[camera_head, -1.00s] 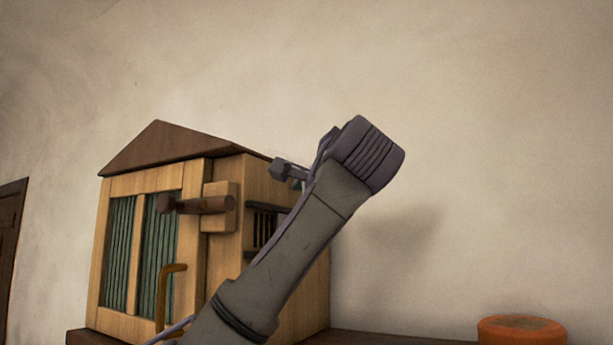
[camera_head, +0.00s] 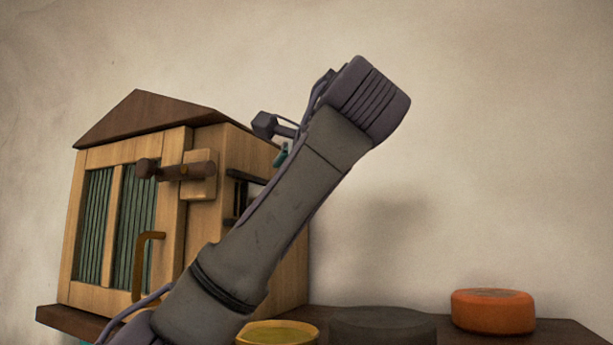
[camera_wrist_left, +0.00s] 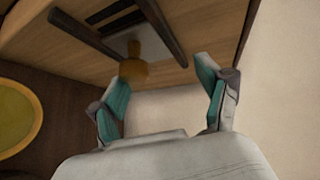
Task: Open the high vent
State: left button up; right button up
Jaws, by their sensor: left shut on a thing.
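A wooden house-shaped cabinet (camera_head: 286,245) with a brown roof stands at the left in the head view. Its right side carries a vent (camera_head: 241,200) with dark slots between two dark rails, partly hidden by my left arm. In the left wrist view, a pale metal plate (camera_wrist_left: 122,42) lies between the rails beside dark slots, with a round wooden knob (camera_wrist_left: 134,72) on it. My left gripper (camera_wrist_left: 165,95) is at the knob, which shows against the left-hand teal finger. Contact with the other finger is unclear. My right gripper is not in view.
The cabinet's front has green slatted panels, a brown peg latch (camera_head: 178,171) and a curved brass handle (camera_head: 147,262). On the dark shelf are a yellow dish (camera_head: 277,333), a dark grey disc (camera_head: 383,327) and an orange round (camera_head: 493,311). The wall to the right is bare.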

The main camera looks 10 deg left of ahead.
pick_arm(q)
jog(key=s+f+b+v, duration=0.1)
jog(key=b+v, duration=0.5)
jog(key=v, duration=0.5)
jog(key=shift+s+f+t+b, duration=0.2)
jog(key=shift+f+t+b, duration=0.05)
jog(key=shift+t+b, duration=0.05)
jog(key=shift+w+a, duration=0.1)
jog(key=shift+w, duration=0.05)
dwell(0.4)
